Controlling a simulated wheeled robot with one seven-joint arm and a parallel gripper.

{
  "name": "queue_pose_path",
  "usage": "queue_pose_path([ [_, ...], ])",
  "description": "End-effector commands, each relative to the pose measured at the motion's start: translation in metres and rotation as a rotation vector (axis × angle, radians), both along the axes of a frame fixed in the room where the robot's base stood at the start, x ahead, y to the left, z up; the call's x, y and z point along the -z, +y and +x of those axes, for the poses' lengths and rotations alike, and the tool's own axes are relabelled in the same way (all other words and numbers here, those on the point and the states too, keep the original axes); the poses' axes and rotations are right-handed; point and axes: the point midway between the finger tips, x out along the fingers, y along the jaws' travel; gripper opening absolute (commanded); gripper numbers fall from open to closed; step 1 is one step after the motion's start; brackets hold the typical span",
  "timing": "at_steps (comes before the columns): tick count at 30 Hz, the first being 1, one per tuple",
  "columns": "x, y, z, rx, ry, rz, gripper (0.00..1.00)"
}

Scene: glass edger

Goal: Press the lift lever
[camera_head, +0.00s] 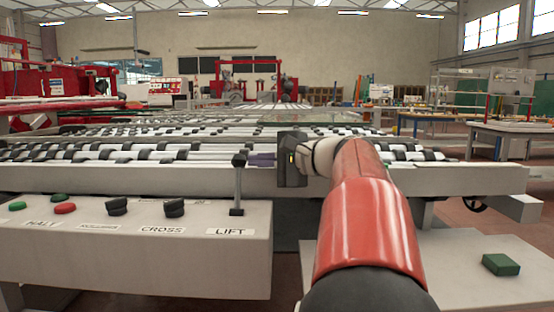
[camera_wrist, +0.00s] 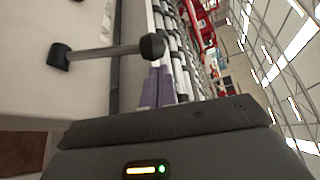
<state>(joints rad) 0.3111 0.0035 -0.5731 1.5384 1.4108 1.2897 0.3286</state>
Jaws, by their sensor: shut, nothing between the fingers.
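The lift lever is a thin metal rod with a black knob (camera_head: 239,160), standing upright on the white control panel above the LIFT label (camera_head: 230,232). In the wrist view the picture is turned, and the lever's rod (camera_wrist: 105,51) runs sideways from its dark base to the black knob (camera_wrist: 153,46). My gripper (camera_head: 256,160) is shut and empty, its purple fingers pointing left just right of the knob in the head view. In the wrist view the fingertips (camera_wrist: 158,72) lie close by the knob. I cannot tell whether they touch it.
The control panel (camera_head: 150,270) also bears a green button (camera_head: 17,206), a red button (camera_head: 65,208) and black knobs (camera_head: 174,208). A roller conveyor (camera_head: 120,180) lies behind it. A green block (camera_head: 500,264) sits on a white surface at right.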

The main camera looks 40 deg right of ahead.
Motion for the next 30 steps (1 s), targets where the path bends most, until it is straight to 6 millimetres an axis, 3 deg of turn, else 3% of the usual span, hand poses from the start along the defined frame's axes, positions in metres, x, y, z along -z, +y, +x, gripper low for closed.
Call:
queue_pose_path([
  [9, 0.003, 0.008, 0.019, 0.001, -0.001, 0.0, 0.0],
  [30, 0.0, 0.015, 0.01, -0.001, -0.09, -0.069, 0.0],
])
